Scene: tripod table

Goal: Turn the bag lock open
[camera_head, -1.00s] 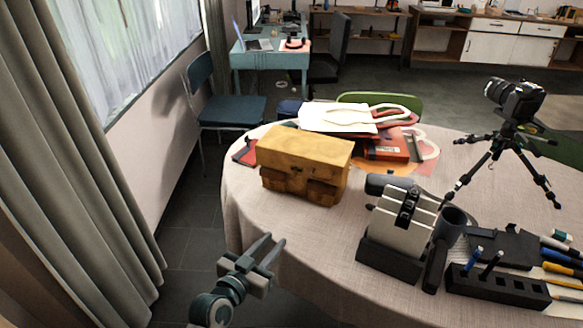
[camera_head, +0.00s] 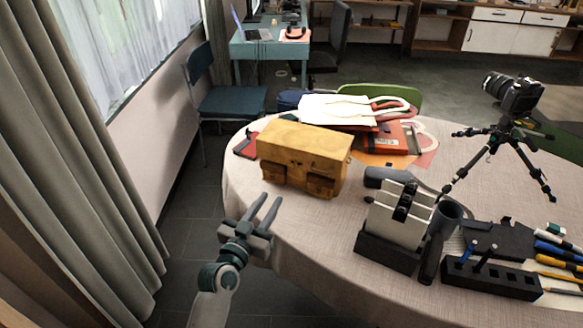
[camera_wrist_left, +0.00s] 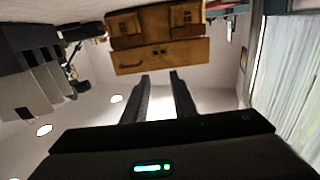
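The mustard-yellow bag (camera_head: 305,150) stands upright on the left part of the round table, its front with two pockets facing me. In the left wrist view the bag (camera_wrist_left: 160,45) appears upside down beyond the fingers, with small dark lock fittings (camera_wrist_left: 158,52) on its front. My left gripper (camera_head: 268,207) is at the table's left front edge, in front of and below the bag, apart from it. Its two fingers are spread with nothing between them; they also show in the left wrist view (camera_wrist_left: 160,95). My right gripper is not in view.
The table (camera_head: 300,235) has a pale cloth. Right of the bag stand a black holder with white panels (camera_head: 400,215), a dark pen block (camera_head: 490,278) and a camera on a tripod (camera_head: 513,95). Folded tote bags (camera_head: 335,110) lie behind the bag. The cloth before the bag is clear.

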